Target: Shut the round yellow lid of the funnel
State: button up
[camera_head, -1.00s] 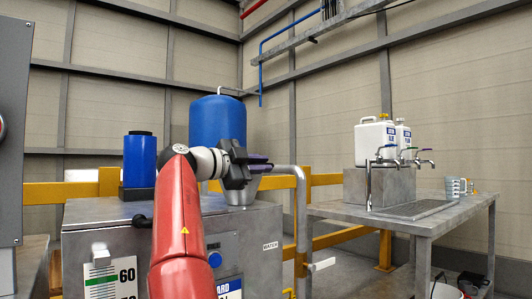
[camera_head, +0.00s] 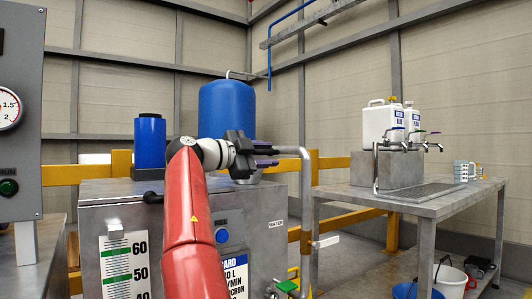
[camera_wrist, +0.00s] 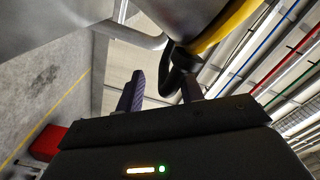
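The funnel (camera_head: 246,178) is a grey metal cone on top of the grey cabinet, partly hidden behind my gripper (camera_head: 266,156). In the wrist view, grey metal with a curved yellow rim (camera_wrist: 228,27), apparently the lid edge, fills the top right. A black curved loop (camera_wrist: 172,75) hangs below it, close to the right finger. I cannot tell whether they touch. My gripper (camera_wrist: 160,95) also shows there with its two dark purple-padded fingers apart and a gap between them. The lid is not distinguishable in the head view, so its angle is unclear.
The grey cabinet (camera_head: 110,205) stands in front, with a blue canister (camera_head: 150,142) on it. A blue tank (camera_head: 227,110) is behind. A grey pipe (camera_head: 305,190) rises just right of my gripper. A metal table (camera_head: 425,203) with taps and white jugs is at right.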

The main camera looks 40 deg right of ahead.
jog(key=shift+w+a+f, duration=0.1)
jog(key=shift+w+f, duration=0.05)
jog(key=shift+w, duration=0.05)
jog(key=a, duration=0.7)
jog(key=shift+w+a+b, duration=0.15)
jog(key=shift+a+b, duration=0.2)
jog(key=shift+s, duration=0.2)
